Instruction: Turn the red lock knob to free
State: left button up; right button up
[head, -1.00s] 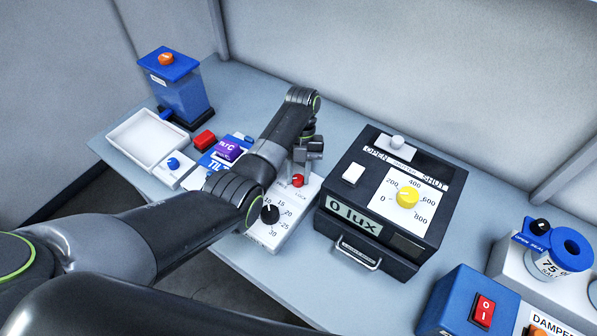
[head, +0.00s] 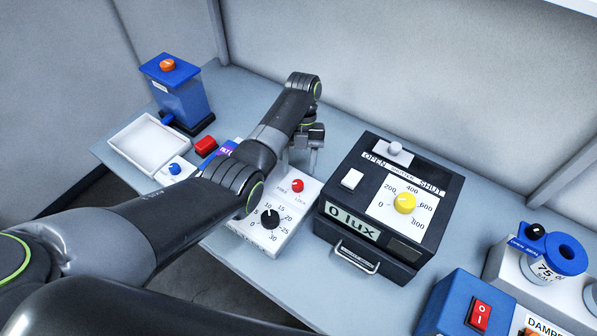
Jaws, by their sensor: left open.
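The red lock knob (head: 297,186) sits on the upper part of a white panel (head: 291,218). Lettering lies on either side of it; "LOCK" seems to be on its right, and the left word is too small to read surely. A black dial (head: 269,218) with a numbered scale is below it on the same panel. My left gripper (head: 300,163) is open, pointing down just behind the red knob, apart from it as far as I can see. My right gripper is not in view.
A black lux box (head: 325,230) with a yellow knob (head: 404,203) stands close on the right. On the left are a red block (head: 206,146), a white tray (head: 118,139) and a blue device (head: 184,97). A blue box with a red switch (head: 479,313) is at front right.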

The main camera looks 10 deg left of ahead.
pick_arm(q)
jog(key=p+v, duration=0.3)
jog(key=v, duration=0.9)
jog(key=shift+r, duration=0.25)
